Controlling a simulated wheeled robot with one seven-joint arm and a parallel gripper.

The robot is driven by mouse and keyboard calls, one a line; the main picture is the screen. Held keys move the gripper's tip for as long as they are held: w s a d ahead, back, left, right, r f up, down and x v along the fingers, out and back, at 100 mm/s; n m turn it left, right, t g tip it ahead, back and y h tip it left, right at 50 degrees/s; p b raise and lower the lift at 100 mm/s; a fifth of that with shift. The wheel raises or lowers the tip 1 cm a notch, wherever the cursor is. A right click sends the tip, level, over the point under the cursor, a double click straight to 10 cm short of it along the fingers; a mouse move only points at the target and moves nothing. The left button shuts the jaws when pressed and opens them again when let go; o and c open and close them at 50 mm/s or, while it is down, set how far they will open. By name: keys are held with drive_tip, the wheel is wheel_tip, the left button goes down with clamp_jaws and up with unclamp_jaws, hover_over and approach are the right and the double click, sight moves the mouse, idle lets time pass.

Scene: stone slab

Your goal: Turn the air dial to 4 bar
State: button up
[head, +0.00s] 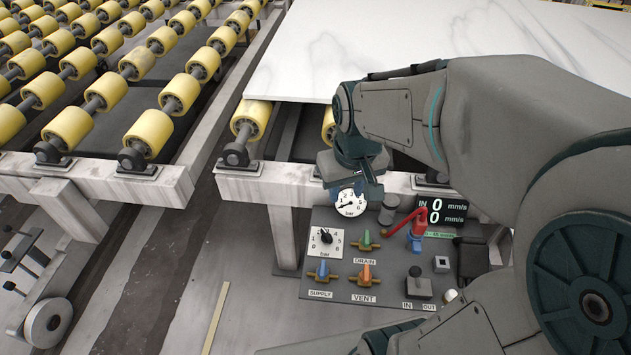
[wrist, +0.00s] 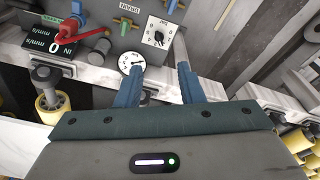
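The air dial (head: 325,241) is a white square plate marked in bar with a black knob, at the panel's upper left in the head view. The wrist view shows it upside down (wrist: 159,33), uncovered, beyond my fingertips. I cannot read its setting surely. A round white gauge (head: 350,203) sits above and right of the dial; in the wrist view the gauge (wrist: 130,62) is beside my left-hand finger. My gripper (wrist: 160,68) is open and empty, its two blue fingers apart. In the head view my gripper (head: 368,187) hangs just above the panel, close to the gauge.
The panel (head: 385,287) also carries green, blue and orange valve handles, a red-handled valve (head: 417,225), a speed display (head: 443,212) and an IN/OUT lever (head: 415,280). A white stone slab (head: 330,45) lies behind on yellow rollers. Floor left of the panel is mostly clear.

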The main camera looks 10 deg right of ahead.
sight(326, 233)
drive_tip(key=w+f+n+g+b, duration=0.1)
drive_tip(key=w+f+b, duration=0.3)
drive_tip(key=w+f, duration=0.45)
drive_tip(key=w+f+n+g+b, duration=0.15)
drive_tip(key=w+f+b, duration=0.3)
drive_tip(key=f, duration=0.75)
drive_tip(key=shift+n+t, duration=0.25)
drive_tip(key=f, duration=0.4)
drive_tip(key=f+b, duration=0.1)
drive_tip(key=f, duration=0.9)
drive_tip(key=shift+w, duration=0.35)
drive_tip(key=shift+r, duration=0.1)
clamp_jaws()
